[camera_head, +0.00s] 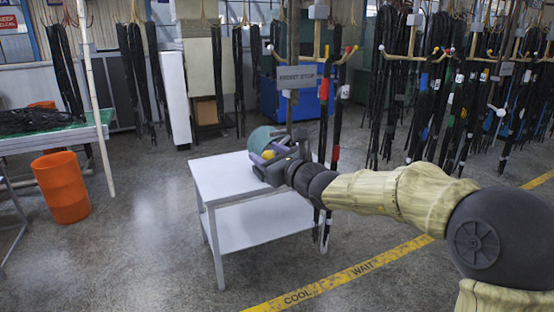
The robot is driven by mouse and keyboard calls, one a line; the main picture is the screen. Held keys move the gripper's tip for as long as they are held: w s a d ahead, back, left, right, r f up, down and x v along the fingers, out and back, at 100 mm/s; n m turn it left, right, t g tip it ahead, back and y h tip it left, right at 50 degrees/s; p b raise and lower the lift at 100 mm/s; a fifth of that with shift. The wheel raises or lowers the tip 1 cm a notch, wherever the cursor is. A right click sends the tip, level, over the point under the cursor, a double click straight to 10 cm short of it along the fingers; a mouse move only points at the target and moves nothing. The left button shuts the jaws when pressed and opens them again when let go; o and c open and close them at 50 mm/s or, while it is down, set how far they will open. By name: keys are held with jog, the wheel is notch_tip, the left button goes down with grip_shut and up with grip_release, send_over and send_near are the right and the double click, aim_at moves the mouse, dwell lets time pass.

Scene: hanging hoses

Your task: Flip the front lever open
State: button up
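A rounded teal object (261,138) stands on the white table (214,178), near its back right. A small yellow part (268,154) shows in front of it, and I cannot tell if this is the lever. My arm reaches in from the right. My gripper (265,164) is close to the object's front side, low over the table. Its dark fingers cover part of the object. I cannot tell whether they touch it or whether they are open or shut.
An orange bin (62,187) stands on the floor at the left, beside a green-topped table (50,137). Black hoses (455,105) hang on racks at the right and back. A yellow floor line (335,276) runs in front. The floor left of the white table is clear.

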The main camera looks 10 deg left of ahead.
jog(key=shift+w+a+f, duration=0.45)
jog(key=shift+a+f, duration=0.1)
jog(key=shift+a, duration=0.05)
jog(key=shift+s+d+f, duration=0.1)
jog(key=shift+s+d, duration=0.05)
jog(key=shift+d, duration=0.25)
jog(key=shift+d+f+h, duration=0.1)
jog(key=shift+f+h, duration=0.2)
jog(key=shift+s+d+f+b, duration=0.1)
jog(key=shift+s+d+b, duration=0.25)
jog(key=shift+d, duration=0.2)
jog(key=r+b+v, duration=0.1)
jog(key=b+v, duration=0.1)
jog(key=v, duration=1.4)
jog(key=shift+s+a, duration=0.1)
